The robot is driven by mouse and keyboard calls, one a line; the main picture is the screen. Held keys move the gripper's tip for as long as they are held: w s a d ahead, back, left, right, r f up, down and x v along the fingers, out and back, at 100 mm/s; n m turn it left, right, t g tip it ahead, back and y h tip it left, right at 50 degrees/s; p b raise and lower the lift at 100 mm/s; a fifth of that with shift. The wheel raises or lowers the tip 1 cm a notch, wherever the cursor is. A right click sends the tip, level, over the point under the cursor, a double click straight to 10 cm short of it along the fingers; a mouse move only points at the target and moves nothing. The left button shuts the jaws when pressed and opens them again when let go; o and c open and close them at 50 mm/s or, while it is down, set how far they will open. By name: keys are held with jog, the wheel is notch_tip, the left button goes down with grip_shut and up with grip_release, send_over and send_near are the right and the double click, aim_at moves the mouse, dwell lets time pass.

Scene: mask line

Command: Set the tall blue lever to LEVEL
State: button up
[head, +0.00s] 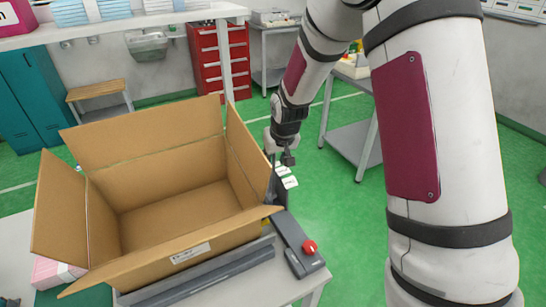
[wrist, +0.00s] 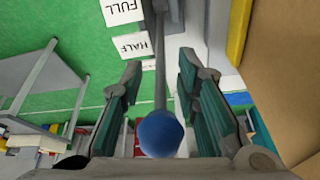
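The tall lever shows in the wrist view as a thin grey rod with a round blue knob (wrist: 160,133). My gripper (wrist: 158,72) is open, with one green-padded finger on each side of the rod and knob. A gap shows on both sides, so the fingers do not look closed on it. White labels reading FULL (wrist: 122,11) and HALF (wrist: 128,45) lie left of the rod; no LEVEL label is readable. In the head view my gripper (head: 287,157) is just right of the open carton, above small white labels (head: 290,182); the blue knob is hidden there.
A large open cardboard box (head: 175,257) stands close to the left of my gripper. A dark grey control box with a red knob (head: 310,247) sits on the bench edge nearer me. Green floor is clear to the right; a grey table (head: 352,141) stands beyond.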

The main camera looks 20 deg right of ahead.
jog(key=shift+w+f, duration=0.15)
jog(key=shift+w, duration=0.95)
jog(key=shift+w+f, duration=0.15)
jog(key=shift+f, duration=0.25)
jog(key=shift+c, duration=0.6)
grip_shut()
